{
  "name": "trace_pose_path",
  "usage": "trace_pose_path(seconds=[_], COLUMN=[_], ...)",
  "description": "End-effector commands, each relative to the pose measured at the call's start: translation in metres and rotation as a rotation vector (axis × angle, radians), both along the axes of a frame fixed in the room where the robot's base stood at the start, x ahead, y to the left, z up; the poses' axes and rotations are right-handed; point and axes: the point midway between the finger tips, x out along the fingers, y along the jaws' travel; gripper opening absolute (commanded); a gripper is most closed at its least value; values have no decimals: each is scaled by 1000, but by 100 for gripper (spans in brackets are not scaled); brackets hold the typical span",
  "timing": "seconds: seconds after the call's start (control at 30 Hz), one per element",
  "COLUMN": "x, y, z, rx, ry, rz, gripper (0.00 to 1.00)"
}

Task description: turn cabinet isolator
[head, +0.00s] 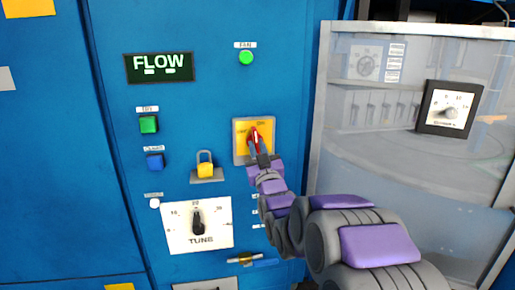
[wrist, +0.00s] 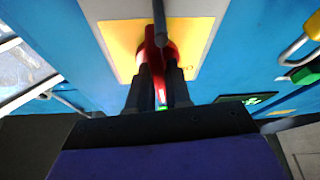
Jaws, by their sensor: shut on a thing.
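The cabinet isolator is a red handle (head: 255,138) on a yellow plate (head: 240,148) with a grey surround, set in the blue cabinet front. In the wrist view the red handle (wrist: 152,52) stands between the two dark fingers of my gripper (wrist: 157,88), over the yellow plate (wrist: 120,45). My gripper (head: 262,160) is shut on the handle, reaching it from below right in the head view. In the head view the handle looks close to upright. The fingers hide part of it, and the plate's lettering is too small to read.
A yellow padlock (head: 205,170) hangs left of the isolator. Below it is a TUNE dial (head: 198,224). A FLOW display (head: 159,67), a green button (head: 149,124) and a blue button (head: 155,162) are further left. A glazed panel (head: 380,150) stands to the right.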

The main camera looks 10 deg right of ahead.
Motion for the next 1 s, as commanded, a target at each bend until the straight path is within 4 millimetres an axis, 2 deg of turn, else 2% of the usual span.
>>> trace_pose_path(seconds=[0.03,0.4,0.93,0.97,1.0], x=[1,1,1,1,1], y=[2,2,2,1,1], z=[-5,-5,-4,-4,-4], rx=[30,175,196,196,196], ry=[12,11,9,9,8], rz=[3,0,-1,-1,-1], gripper=[0,0,0,20,24])
